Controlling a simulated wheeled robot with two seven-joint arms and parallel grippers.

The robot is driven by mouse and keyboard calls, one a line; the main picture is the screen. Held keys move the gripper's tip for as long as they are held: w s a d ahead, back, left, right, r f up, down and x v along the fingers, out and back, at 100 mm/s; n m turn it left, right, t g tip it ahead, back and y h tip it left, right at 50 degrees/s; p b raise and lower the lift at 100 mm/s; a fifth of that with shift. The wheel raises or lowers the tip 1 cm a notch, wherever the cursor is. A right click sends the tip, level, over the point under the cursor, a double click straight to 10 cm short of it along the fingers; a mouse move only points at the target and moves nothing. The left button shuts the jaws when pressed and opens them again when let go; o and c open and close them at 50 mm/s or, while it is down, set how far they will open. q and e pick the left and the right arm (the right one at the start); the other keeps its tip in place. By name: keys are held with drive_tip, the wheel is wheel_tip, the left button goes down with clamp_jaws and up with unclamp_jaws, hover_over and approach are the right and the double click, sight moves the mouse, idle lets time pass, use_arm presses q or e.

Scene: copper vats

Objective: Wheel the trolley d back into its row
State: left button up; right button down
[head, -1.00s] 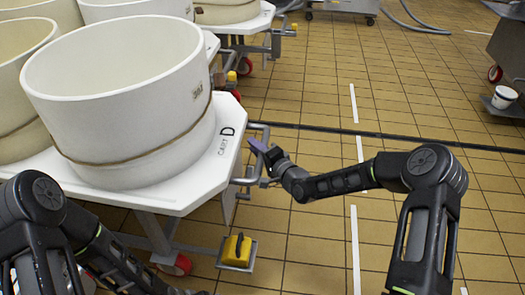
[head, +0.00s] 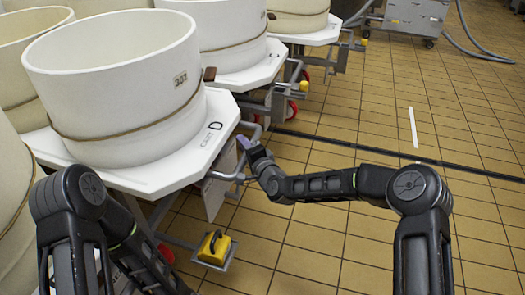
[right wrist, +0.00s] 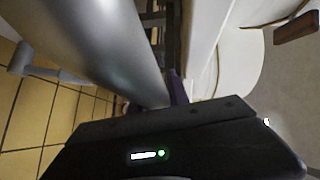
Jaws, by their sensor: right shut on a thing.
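Trolley d (head: 208,150) has a white eight-sided top marked D and carries a large white vat (head: 115,90) with a cord around it. A grey tubular handle (head: 228,177) sticks out from its right side. My right gripper (head: 244,147) is shut on this handle; its purple fingertips are at the upper part of the tube. In the right wrist view a grey tube (right wrist: 95,45) runs close past the fingers, which are mostly hidden. My left arm is at the lower left, and its gripper is out of the picture.
Another trolley (head: 250,72) with a vat stands just behind trolley d, with little gap visible. More vats stand at the left. A yellow pedal (head: 214,246) sits low at trolley d's side. Tiled floor (head: 340,215) at the right is open, crossed by a dark channel (head: 400,156).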

drive_tip(key=shift+w+a+r, duration=0.1)
drive_tip(key=shift+w+a, duration=0.2)
drive_tip(key=shift+a, duration=0.25)
drive_tip(key=shift+w+a+r, duration=0.1)
drive_tip(key=shift+w+a, duration=0.2)
drive_tip(key=shift+a, duration=0.25)
drive_tip(key=c, duration=1.5)
unclamp_jaws()
drive_tip(key=shift+d, duration=0.1)
drive_tip(key=shift+c, duration=0.2)
drive_tip(key=shift+o, duration=1.4)
drive_tip(key=shift+s+f, duration=0.1)
drive_tip(key=p+v, duration=0.2)
drive_tip(key=v, duration=0.5)
drive_tip(key=shift+s, duration=0.35)
